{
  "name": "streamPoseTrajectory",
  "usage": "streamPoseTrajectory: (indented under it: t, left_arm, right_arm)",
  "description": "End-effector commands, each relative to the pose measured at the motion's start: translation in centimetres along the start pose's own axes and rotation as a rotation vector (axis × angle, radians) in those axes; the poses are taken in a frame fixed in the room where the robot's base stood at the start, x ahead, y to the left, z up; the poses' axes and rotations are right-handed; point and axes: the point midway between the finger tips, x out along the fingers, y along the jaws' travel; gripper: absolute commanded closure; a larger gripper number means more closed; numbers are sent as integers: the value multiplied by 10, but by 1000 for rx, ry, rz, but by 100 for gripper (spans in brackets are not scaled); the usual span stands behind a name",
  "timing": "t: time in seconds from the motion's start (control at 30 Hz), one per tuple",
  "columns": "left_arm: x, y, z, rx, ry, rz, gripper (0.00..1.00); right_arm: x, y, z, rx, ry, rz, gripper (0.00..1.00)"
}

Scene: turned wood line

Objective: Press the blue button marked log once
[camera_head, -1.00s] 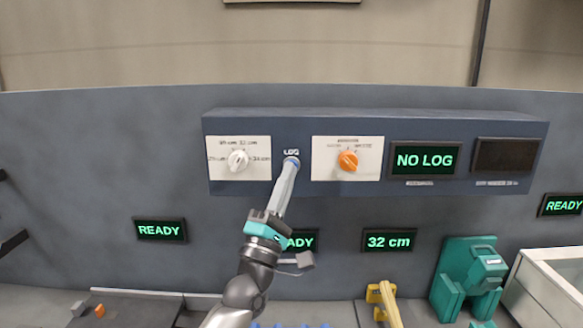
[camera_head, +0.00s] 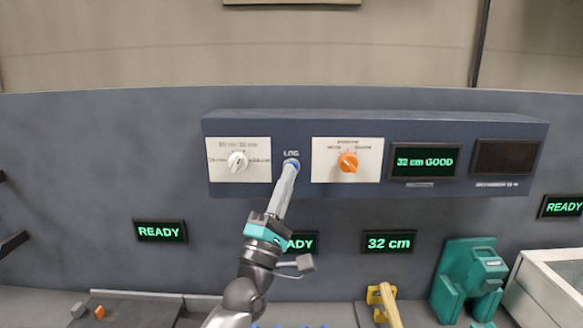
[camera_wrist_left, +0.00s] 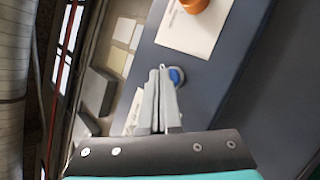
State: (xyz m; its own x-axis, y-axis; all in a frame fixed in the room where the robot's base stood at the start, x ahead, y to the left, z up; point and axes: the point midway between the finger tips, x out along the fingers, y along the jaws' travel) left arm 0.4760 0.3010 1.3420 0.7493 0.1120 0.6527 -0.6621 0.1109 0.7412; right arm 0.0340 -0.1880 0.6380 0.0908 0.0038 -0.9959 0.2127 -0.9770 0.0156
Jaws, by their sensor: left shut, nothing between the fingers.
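The blue log button (camera_head: 291,164) sits on the dark blue panel (camera_head: 400,190) under the label LOG, between two white dial plates. In the left wrist view the blue button (camera_wrist_left: 177,76) shows in its round ring just beyond the fingertips. My left gripper (camera_head: 289,172) is shut and empty, with its fingertips at the button's lower edge in the head view. The fingers show again in the left wrist view (camera_wrist_left: 161,72). I cannot tell whether the tips touch the button. The panel display (camera_head: 425,161) reads "32 cm GOOD". My right gripper is not in view.
A white knob (camera_head: 237,162) is left of the button and an orange knob (camera_head: 348,162) is right of it. A dark display (camera_head: 506,156) is at the panel's right end. Below stand a teal machine (camera_head: 470,280) and a yellow part (camera_head: 384,300). Lower screens read READY and 32 cm.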

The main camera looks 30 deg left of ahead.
Motion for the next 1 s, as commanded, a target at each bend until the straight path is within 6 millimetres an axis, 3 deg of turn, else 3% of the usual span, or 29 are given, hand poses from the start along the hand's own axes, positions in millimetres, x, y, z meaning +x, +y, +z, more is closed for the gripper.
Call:
streamPoseTrajectory:
  t: [0.5, 1.0]
  left_arm:
    - [-7, 6, 6, -1, 0, 0, 100]
    - [-38, 29, 28, -1, 0, 1, 100]
  right_arm:
    - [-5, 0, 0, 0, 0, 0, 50]
    - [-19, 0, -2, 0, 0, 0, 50]
